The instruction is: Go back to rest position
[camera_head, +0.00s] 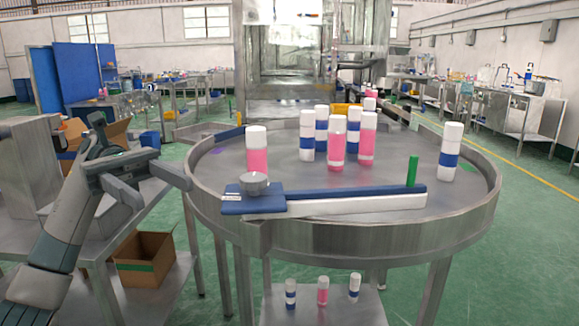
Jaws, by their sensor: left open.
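My left gripper (162,192) reaches in from the lower left on a dark grey arm. Its two fingers are apart with nothing between them, in front of the left side table and just left of the round table's rim. My right gripper is not in the picture. The round steel table (370,235) holds several upright cans, some pink and white, some blue and white. One pink can (257,152) stands nearest the left, behind a round metal knob (253,184). A blue and white can (449,152) stands apart at the right.
A blue and white guide bar (340,200) with a green post (412,170) crosses the table's front. Open cardboard boxes sit on the left table and on its lower shelf (145,258). Three small cans stand on a shelf (323,310) below. Green floor at right is clear.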

